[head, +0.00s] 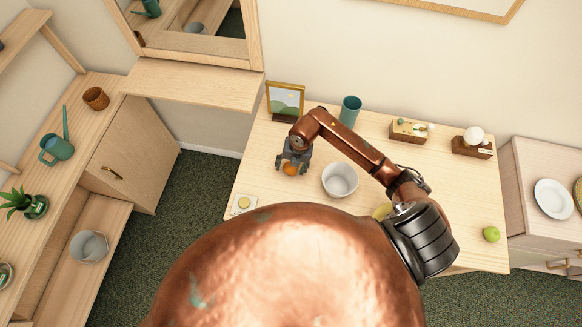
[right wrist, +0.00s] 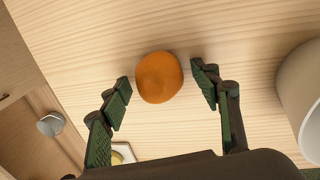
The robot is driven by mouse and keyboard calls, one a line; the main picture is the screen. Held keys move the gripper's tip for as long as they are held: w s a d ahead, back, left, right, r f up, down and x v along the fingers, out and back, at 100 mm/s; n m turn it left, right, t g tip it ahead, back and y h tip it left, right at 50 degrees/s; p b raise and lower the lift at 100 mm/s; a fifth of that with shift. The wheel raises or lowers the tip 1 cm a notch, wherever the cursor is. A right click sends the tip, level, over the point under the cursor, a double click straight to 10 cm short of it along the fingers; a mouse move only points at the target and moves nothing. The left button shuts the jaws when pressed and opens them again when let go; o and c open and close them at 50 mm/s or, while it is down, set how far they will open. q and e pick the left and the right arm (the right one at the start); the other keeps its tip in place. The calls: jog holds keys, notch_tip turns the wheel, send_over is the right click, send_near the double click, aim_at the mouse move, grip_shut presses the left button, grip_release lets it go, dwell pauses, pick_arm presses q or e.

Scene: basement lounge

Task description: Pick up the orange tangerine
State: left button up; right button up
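The orange tangerine (right wrist: 159,77) sits on the light wooden table (head: 262,160), between the spread fingers of my right gripper in the right wrist view. My right gripper (right wrist: 163,86) is open, with a gap between each finger pad and the fruit. In the head view the right gripper (head: 291,168) points down over the tangerine (head: 290,169), which is partly hidden by the fingers. My left gripper does not show in either view.
A white bowl (head: 340,180) stands just right of the tangerine; it also shows in the right wrist view (right wrist: 302,95). A picture frame (head: 285,100) and teal cup (head: 350,110) stand behind. A green apple (head: 491,234) lies at the right.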

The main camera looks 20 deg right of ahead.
jog(key=c, duration=1.1)
jog(key=shift+c, duration=0.2)
jog(key=shift+r, duration=0.15)
